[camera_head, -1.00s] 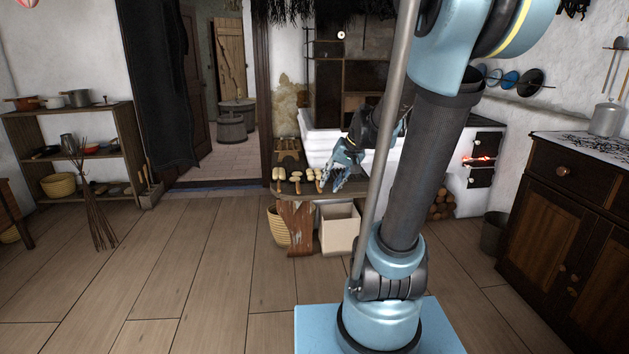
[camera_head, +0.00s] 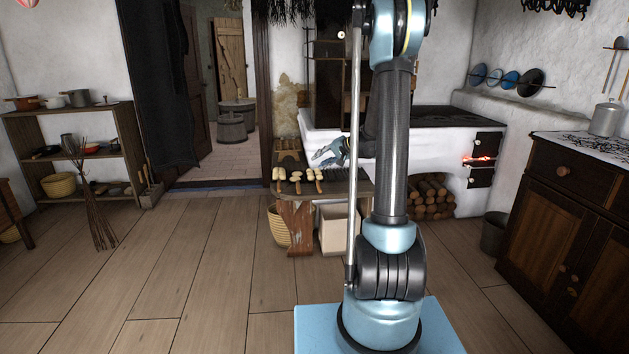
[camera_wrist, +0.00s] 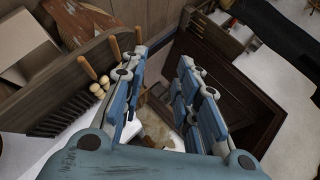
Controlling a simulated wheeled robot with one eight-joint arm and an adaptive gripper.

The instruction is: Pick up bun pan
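I cannot single out the bun pan with certainty. Pale rounded, bun-like pieces with wooden handles (camera_head: 297,178) lie on the small wooden bench (camera_head: 345,188) beside the stove. In the wrist view, similar wooden handles (camera_wrist: 87,67) and pale knobs stand at the left, by a dark ribbed piece (camera_wrist: 62,116). My gripper (camera_head: 318,157) hangs just above the back of the bench, near the stove's white side. In the wrist view its two fingers (camera_wrist: 160,88) are spread apart with nothing between them.
The white stove (camera_head: 440,145) with a lit firebox stands right of the bench. A basket (camera_head: 278,226) and a pale box (camera_head: 336,228) sit below the bench. A dark cabinet (camera_head: 560,200) is at right, a shelf (camera_head: 125,150) at left. The floor in front is clear.

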